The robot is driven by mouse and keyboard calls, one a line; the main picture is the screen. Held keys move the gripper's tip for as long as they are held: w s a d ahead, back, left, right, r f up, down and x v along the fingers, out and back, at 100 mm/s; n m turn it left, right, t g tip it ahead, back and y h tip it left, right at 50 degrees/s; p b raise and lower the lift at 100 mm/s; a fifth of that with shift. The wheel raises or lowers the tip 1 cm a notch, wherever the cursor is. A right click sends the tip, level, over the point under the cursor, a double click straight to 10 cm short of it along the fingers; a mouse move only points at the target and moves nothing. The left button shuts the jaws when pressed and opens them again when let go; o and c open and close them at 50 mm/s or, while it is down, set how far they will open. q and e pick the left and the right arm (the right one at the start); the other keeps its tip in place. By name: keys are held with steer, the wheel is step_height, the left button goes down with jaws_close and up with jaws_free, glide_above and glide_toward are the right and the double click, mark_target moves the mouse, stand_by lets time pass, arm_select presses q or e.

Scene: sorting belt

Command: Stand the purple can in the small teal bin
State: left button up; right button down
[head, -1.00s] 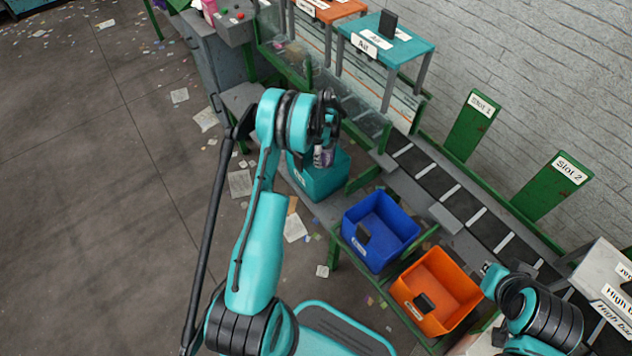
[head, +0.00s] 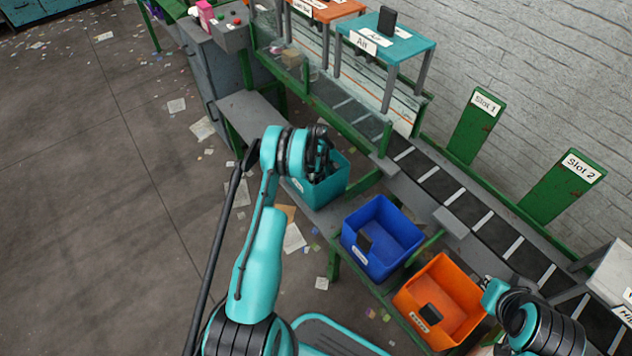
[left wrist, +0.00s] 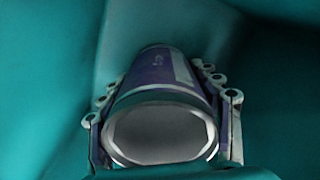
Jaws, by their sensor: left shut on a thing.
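The purple can (left wrist: 158,78) is between the fingers of my left gripper (left wrist: 162,125), its pale round end toward the wrist camera. Teal bin walls (left wrist: 50,70) surround it in that view. In the head view, my left gripper (head: 322,172) reaches down into the small teal bin (head: 328,192) and hides the can there. I cannot tell whether the can touches the bin floor. My right gripper (head: 490,290) is at the lower right, near the orange bin; its fingers are too unclear to read.
A blue bin (head: 400,225) and an orange bin (head: 463,275), each with a dark box inside, stand to the right of the teal bin. The belt (head: 440,187) runs behind them. A teal raised stand (head: 415,48) and green slot panels line the back.

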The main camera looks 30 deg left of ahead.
arm_select(q)
steer(key=o, duration=1.2)
steer(key=shift+c, duration=0.2)
steer(key=shift+r, duration=0.1)
